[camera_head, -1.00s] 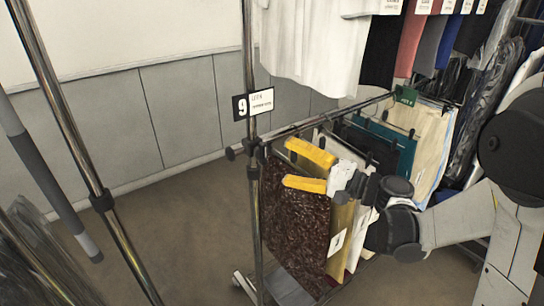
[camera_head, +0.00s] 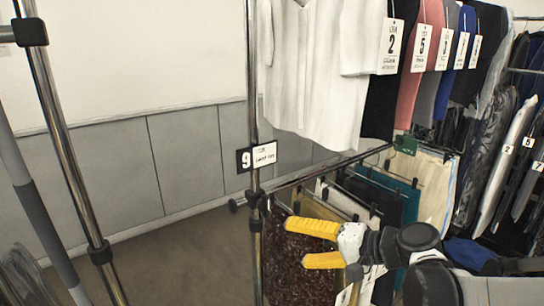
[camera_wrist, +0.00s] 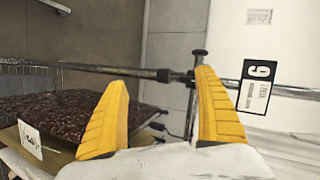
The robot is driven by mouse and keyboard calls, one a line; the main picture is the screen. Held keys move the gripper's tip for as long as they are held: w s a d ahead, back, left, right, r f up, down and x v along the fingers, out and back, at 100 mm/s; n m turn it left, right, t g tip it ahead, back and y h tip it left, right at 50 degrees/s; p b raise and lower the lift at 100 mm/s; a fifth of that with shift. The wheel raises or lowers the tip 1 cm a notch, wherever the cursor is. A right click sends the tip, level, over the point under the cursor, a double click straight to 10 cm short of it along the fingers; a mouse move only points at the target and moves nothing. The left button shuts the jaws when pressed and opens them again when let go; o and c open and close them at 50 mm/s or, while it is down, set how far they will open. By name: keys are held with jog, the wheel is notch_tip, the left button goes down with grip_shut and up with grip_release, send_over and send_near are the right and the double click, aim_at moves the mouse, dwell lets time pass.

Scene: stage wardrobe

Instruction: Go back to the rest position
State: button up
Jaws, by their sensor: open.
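My gripper (camera_head: 318,244) has two yellow fingers and is open, with nothing between them. In the head view it hangs in front of the lower rail (camera_head: 320,178) and the clothes on it, pointing left. In the wrist view my gripper (camera_wrist: 165,118) has its fingers spread, with the rail and a clamp on the upright showing beyond them. A dark brown speckled garment (camera_wrist: 70,115) hangs beside the left finger; it also shows in the head view (camera_head: 300,265), partly behind my gripper.
A sign with a 9 (camera_head: 258,157) is fixed to the rack's upright post (camera_head: 252,90). A white shirt (camera_head: 310,75) and tagged clothes hang above. Another chrome post (camera_head: 60,130) stands at left. Bare floor (camera_head: 190,255) lies between the posts. More clothes (camera_head: 510,160) hang at right.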

jog(key=s+d+f+n+h, duration=0.2)
jog(key=s+d+h, duration=0.3)
jog(key=s, duration=0.3)
jog(key=s+d+f+n+g+h, duration=0.1)
jog(key=s+d+n+h, duration=0.2)
jog(key=s+d+h, duration=0.2)
jog(key=s+h, duration=0.1)
jog(key=s, duration=0.2)
jog(key=shift+s+d+f, duration=0.15)
jog(key=shift+f, duration=0.25)
